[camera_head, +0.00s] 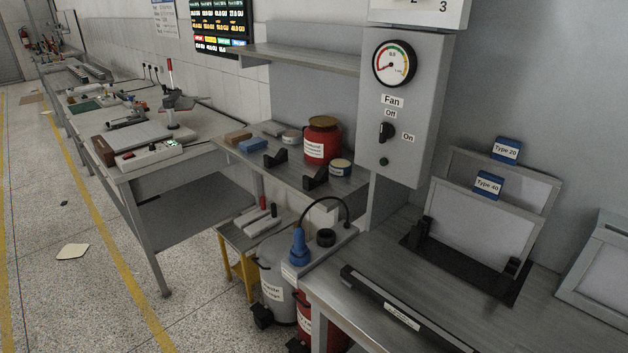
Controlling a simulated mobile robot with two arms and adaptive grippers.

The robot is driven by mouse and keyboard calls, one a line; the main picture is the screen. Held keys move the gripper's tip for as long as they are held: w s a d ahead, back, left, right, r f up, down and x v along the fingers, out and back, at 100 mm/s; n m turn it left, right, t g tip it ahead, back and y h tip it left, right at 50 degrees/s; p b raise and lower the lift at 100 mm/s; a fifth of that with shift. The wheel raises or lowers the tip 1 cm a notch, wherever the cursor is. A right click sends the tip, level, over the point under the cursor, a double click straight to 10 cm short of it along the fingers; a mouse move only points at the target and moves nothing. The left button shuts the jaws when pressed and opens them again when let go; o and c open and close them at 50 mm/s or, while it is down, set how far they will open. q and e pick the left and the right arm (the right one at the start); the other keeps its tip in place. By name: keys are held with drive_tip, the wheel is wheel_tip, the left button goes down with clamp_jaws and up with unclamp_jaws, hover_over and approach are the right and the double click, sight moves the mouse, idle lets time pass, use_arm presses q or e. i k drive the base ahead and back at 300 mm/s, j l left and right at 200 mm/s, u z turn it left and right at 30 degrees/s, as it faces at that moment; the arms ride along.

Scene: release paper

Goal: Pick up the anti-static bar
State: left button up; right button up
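A long dark bar with a small white label (402,317) lies along the front left edge of the grey workbench (455,270) in the head view. It looks like the anti-static bar, but its label is too small to read. Its near end reaches towards the bottom edge of the picture. Neither of my grippers shows in this view.
Two framed panels tagged Type 20 (505,150) and Type 40 (488,185) stand in a black rack behind the bar. A fan control box (405,110) hangs on the wall. A grey tank (277,280) with a blue nozzle (299,248) stands left of the bench. Open floor (90,290) lies further left.

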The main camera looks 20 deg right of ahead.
sight(352, 277)
drive_tip(key=l+z, duration=0.15)
drive_tip(key=z, duration=1.05)
